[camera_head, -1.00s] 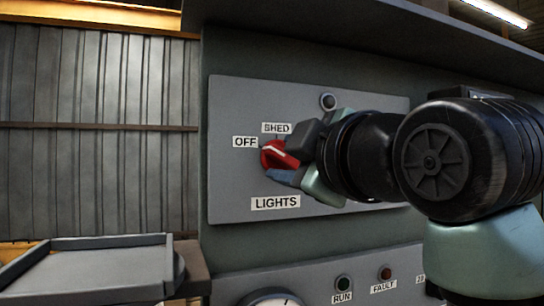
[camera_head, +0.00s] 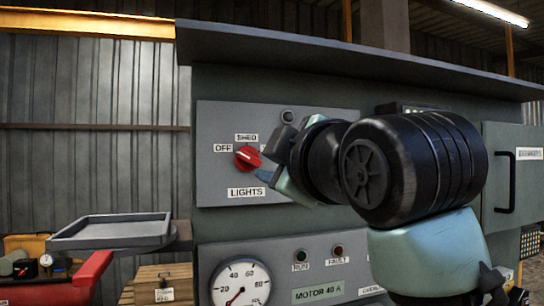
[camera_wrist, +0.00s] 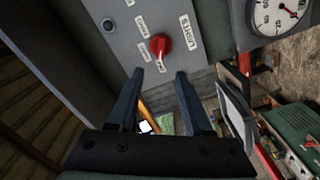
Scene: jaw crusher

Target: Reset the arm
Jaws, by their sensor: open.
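My gripper (camera_head: 266,160) is in front of the grey lights panel (camera_head: 225,115), just right of a red rotary knob (camera_head: 247,158). The knob has a white pointer line and sits between the OFF and SHED labels, above the LIGHTS label. In the wrist view my gripper (camera_wrist: 154,78) has two dark fingers spread apart with nothing between them. The red knob (camera_wrist: 160,44) is beyond the fingertips, clear of them. In the head view my wrist and forearm hide the right part of the panel.
A lower panel holds a gauge (camera_head: 240,286), RUN and FAULT lamps and a MOTOR plate (camera_head: 318,294). A grey tray (camera_head: 110,240) stands at the left, above a wooden box (camera_head: 163,283). A cabinet door with a black handle (camera_head: 507,183) is at the right. A ledge (camera_head: 360,62) overhangs the panels.

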